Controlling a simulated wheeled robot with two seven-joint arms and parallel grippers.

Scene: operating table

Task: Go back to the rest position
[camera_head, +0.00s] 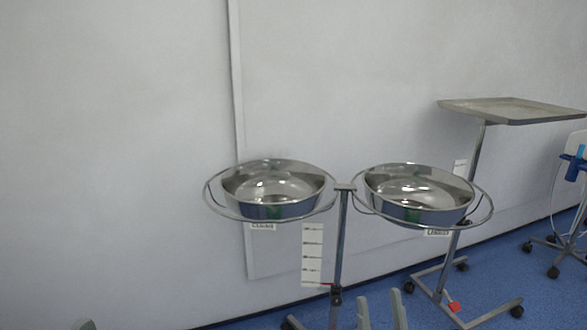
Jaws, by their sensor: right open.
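My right gripper (381,310) shows at the bottom edge, right of centre. Its two pale grey fingertips point up and stand apart, with nothing visible between them. The rest of my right arm is out of the picture. A small pale tip at the bottom left edge looks like part of my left gripper (85,325). Too little of it shows to tell its state. The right fingertips appear below the basin stand and do not visibly touch anything.
Two steel basins, left (270,206) and right (420,212), sit in rings on a stand (341,240). Labels hang below them. A tray table (515,110) on a wheeled base stands at right, beside another wheeled stand (570,180). A pale wall is behind; the floor (500,275) is blue.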

